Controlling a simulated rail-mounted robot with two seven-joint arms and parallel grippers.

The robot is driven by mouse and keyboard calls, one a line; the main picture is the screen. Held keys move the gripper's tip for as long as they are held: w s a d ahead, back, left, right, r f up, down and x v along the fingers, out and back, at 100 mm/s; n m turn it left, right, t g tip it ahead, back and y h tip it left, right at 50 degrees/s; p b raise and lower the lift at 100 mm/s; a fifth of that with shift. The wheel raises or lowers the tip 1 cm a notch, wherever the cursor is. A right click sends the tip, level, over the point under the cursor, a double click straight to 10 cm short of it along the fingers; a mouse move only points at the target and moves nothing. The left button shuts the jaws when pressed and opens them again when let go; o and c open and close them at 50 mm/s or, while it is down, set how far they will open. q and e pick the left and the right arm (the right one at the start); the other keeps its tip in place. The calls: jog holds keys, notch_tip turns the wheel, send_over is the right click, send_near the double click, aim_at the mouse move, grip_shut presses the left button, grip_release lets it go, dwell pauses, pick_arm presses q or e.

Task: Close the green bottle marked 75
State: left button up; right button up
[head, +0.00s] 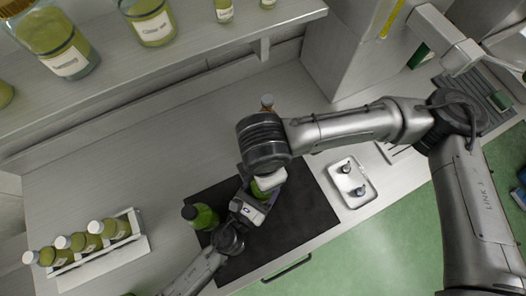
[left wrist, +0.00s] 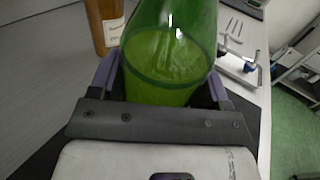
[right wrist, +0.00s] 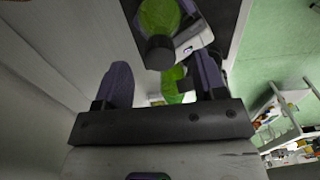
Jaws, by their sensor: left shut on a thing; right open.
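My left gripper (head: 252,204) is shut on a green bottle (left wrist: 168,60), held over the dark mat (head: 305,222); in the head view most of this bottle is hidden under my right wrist. It shows between the fingers of my right gripper (right wrist: 164,70) in the right wrist view (right wrist: 172,88). My right gripper is open and above it, apparently not touching. A second green bottle (head: 205,217) with a dark cap (right wrist: 160,52) stands on the mat, left of my left gripper. No mark 75 is readable. The held bottle's mouth is not clearly seen.
A white tray (head: 343,196) with two small dark-topped pieces (head: 360,190) lies right of the mat. A brown labelled bottle (left wrist: 104,28) stands behind. A rack (head: 133,216) of several bottles is at left. A shelf (head: 200,55) with jars runs along the back.

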aim_at(256, 198)
notch_tip(256, 198, up, 10)
jog(key=shift+f, duration=0.25)
dwell(0.3)
pick_arm(q)
jog(key=o, duration=1.8)
jog(key=b+v, duration=0.1)
jog(key=v, duration=0.4)
jog(key=shift+s+a+f+b, duration=0.15)
jog(key=shift+s+b, duration=0.1)
jog(key=shift+b, duration=0.1)
jog(key=shift+b+v, duration=0.3)
jog(key=shift+v, duration=0.7)
pick_arm(e)
jog(key=shift+f, duration=1.15)
